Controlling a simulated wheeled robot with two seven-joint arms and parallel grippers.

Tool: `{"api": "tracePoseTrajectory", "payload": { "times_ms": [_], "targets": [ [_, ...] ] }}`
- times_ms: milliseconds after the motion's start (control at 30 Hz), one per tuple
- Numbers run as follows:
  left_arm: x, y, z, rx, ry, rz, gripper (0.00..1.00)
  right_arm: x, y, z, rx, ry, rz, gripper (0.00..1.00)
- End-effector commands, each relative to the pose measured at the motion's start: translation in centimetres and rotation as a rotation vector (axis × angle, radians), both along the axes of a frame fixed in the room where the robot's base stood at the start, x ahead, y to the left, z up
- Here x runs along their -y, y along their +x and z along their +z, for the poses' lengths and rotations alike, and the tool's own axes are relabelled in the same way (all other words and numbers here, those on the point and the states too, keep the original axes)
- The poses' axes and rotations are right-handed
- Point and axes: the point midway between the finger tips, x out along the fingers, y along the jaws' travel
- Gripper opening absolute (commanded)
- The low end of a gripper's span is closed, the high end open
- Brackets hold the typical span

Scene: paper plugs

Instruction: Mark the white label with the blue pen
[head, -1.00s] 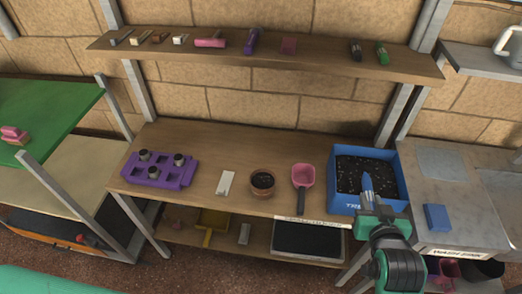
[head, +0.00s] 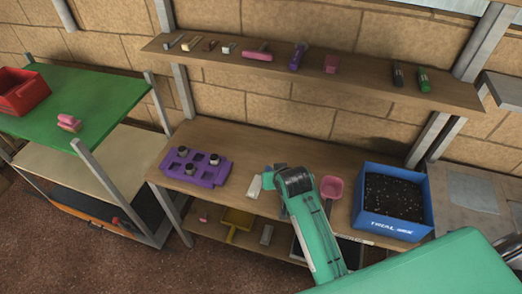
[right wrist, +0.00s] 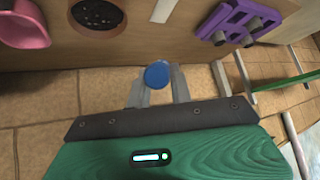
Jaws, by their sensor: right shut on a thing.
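The white label (head: 254,187) lies flat on the wooden bench, right of the purple tray. It also shows at the top of the right wrist view (right wrist: 161,11). My right gripper (right wrist: 158,82) is shut on the blue pen (right wrist: 157,74), whose round blue end faces the wrist camera. The rest of the pen is hidden. In the head view my right arm reaches over the bench just right of the label, and its wrist hides the fingers and pen. I cannot tell whether the pen touches anything. My left gripper is in neither view.
The purple tray (head: 207,176) holds several small dark plugs. A round pot (right wrist: 98,15) of soil stands beside the label, with a pink scoop (head: 331,188) beyond it. A blue soil box (head: 390,223) stands at the right. An upper shelf (head: 366,92) with tools runs above the bench.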

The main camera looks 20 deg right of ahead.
Motion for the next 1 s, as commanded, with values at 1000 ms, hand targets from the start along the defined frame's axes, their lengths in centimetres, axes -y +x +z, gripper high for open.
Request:
{"api": "tracePoseTrajectory", "payload": {
  "times_ms": [1000],
  "targets": [
    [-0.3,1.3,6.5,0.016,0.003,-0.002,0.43,-0.5,6.8,-3.6,-0.493,0.172,-0.144,0.0]
  ]
}}
